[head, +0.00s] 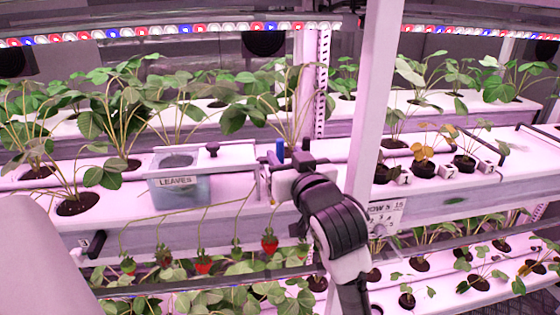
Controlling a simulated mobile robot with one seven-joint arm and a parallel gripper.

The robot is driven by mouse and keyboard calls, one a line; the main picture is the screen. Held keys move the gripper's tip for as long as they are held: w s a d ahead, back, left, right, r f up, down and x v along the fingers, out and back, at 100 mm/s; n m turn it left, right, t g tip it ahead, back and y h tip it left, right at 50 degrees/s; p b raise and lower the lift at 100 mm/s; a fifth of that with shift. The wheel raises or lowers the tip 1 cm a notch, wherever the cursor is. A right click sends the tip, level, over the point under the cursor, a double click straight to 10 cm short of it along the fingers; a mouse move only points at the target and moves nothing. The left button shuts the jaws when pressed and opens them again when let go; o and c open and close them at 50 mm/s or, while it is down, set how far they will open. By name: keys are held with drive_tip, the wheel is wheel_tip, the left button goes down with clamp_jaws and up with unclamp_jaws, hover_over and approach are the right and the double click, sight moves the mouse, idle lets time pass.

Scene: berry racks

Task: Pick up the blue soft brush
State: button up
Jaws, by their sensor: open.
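A small upright blue piece, which looks like the blue soft brush (280,149), shows on the white rack in the head view, just right of the leaves box. Its lower part is hidden behind my gripper (271,168). My gripper reaches in from the lower right, with its jaws open and close in front of the blue piece. I cannot tell whether the jaws are around it or only in front of it. A dark upright piece (306,147) shows just to its right.
A clear box labelled LEAVES (180,191) sits left of my gripper. A white post (372,95) rises close on the right. Red strawberries (269,241) hang below the rack edge. Potted plants with number tags (404,177) stand to the right.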

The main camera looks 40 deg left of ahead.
sight(281, 150)
drive_tip(key=shift+p+x, duration=1)
drive_tip(key=shift+x, duration=2.05)
clamp_jaws()
